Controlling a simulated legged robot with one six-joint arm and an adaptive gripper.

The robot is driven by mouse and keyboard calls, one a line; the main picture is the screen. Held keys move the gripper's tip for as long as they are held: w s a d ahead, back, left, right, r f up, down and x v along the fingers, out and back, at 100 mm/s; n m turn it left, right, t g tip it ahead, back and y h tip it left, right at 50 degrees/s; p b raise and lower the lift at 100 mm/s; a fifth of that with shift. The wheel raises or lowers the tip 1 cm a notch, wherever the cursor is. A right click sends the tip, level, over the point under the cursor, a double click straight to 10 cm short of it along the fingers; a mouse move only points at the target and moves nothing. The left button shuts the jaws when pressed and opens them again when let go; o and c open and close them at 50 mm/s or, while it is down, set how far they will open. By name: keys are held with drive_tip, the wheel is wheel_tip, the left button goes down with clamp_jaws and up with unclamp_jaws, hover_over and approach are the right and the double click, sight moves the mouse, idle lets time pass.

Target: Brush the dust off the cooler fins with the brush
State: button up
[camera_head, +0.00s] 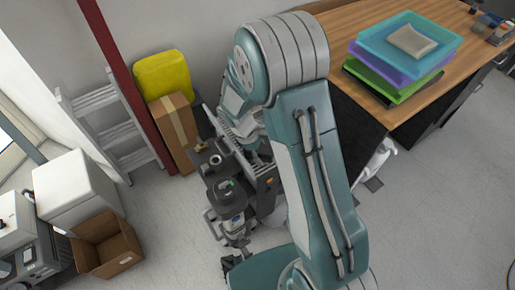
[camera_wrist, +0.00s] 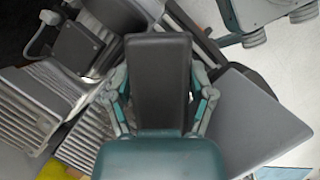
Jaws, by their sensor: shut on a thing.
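In the wrist view my gripper (camera_wrist: 160,100) is shut on a dark, flat, block-shaped thing, which I take to be the brush (camera_wrist: 158,75). Its bristles are not visible. Ribbed grey cooler fins (camera_wrist: 30,112) lie to the left of the gripper, and more ribs show close beside its left finger. Whether the brush touches the fins cannot be told. In the head view the compressor (camera_head: 232,192) stands on the floor, partly behind my arm. My gripper and the brush are not clearly visible there.
A flat grey panel (camera_wrist: 250,118) lies right of my gripper. In the head view, a wooden desk (camera_head: 355,22) with stacked trays (camera_head: 405,45) stands to the right. A ladder (camera_head: 105,125), a cardboard box (camera_head: 175,130) and a yellow case (camera_head: 162,75) stand behind the compressor. An open carton (camera_head: 105,245) is left.

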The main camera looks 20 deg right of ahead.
sight(268, 170)
drive_tip(key=shift+s+d, duration=0.2)
drive_tip(key=shift+s, duration=0.5)
drive_tip(key=shift+s+d, duration=0.25)
drive_tip(key=shift+s, duration=0.5)
drive_tip(key=shift+s+d, duration=0.2)
drive_tip(key=shift+s, duration=0.5)
drive_tip(key=shift+a+r, duration=0.1)
drive_tip(key=shift+r, duration=2.85)
drive_tip(key=shift+w+r, duration=0.1)
wheel_tip(268, 170, up, 3)
drive_tip(key=shift+f, duration=0.1)
